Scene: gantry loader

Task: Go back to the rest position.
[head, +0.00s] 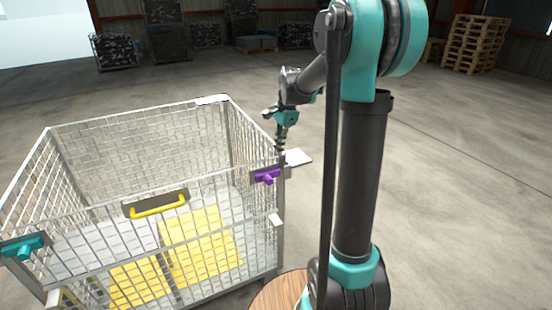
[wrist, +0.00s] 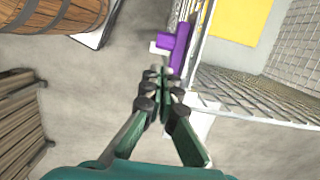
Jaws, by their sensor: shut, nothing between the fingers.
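My gripper (head: 281,146) hangs pointing down just outside the right corner of the wire mesh cage (head: 140,116). In the wrist view my gripper (wrist: 161,95) is shut with nothing between its fingers. A purple latch (head: 267,176) sits on the cage's front right corner, below the gripper in the head view. The purple latch (wrist: 174,45) also shows just beyond the fingertips in the wrist view. I cannot tell whether the fingers touch it. A teal latch (head: 23,247) is on the front left corner, and a yellow handle (head: 158,207) is on the front panel.
A wooden barrel (wrist: 60,25) and wooden slats (wrist: 20,120) stand left in the wrist view. Pallets (head: 472,42) and filled crates (head: 115,50) are far back. The floor to the right is clear.

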